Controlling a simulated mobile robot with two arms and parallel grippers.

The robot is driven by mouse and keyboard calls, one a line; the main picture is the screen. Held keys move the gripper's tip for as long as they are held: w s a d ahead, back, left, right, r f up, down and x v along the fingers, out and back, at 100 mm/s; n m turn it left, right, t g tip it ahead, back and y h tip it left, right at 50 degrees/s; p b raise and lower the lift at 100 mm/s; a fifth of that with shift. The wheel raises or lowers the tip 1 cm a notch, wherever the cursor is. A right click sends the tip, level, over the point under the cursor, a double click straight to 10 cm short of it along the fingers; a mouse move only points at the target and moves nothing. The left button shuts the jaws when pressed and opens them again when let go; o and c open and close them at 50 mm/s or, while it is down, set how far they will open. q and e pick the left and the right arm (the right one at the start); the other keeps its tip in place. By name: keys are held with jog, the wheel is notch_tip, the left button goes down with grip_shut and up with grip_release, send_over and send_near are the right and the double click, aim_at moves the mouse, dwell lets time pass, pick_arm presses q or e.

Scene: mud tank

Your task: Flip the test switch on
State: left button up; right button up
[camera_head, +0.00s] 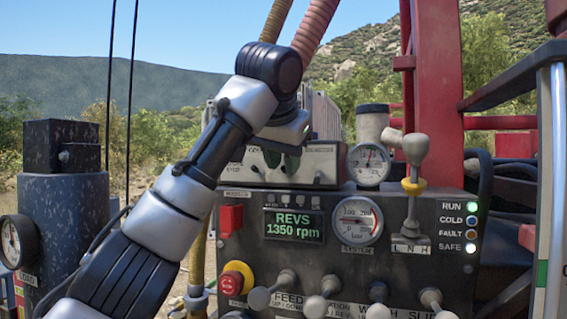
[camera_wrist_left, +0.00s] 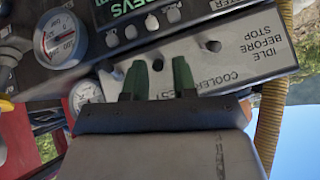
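My left gripper (camera_head: 282,161) reaches in from the left and points down at the front of the grey switch box (camera_head: 328,160) on top of the control panel. In the left wrist view its two green fingers (camera_wrist_left: 159,80) are apart, with a clear gap between them. They are close over the grey box face (camera_wrist_left: 250,32), beside lettering that reads "COOLER" and a partly covered "EST". A small dark round spot (camera_wrist_left: 157,65) shows between the fingertips. I cannot tell whether it is the test switch or which way that switch stands. My right gripper is not in view.
The panel below carries a display (camera_head: 293,226) reading 1350 rpm, a pressure gauge (camera_head: 357,221), a red emergency button (camera_head: 236,279) and several levers. A smaller gauge (camera_head: 368,165) stands right of the box. A lever with a yellow collar (camera_head: 413,186) rises further right.

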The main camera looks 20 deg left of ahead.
pick_arm(q)
jog(key=shift+o, duration=0.7)
jog(key=shift+f, duration=0.2)
jog(key=b+v, duration=0.3)
jog(key=v, duration=0.7)
jog(key=shift+s+d+r, duration=0.15)
jog(key=shift+s+r, duration=0.05)
jog(key=shift+r, duration=0.15)
jog(key=shift+w, duration=0.1)
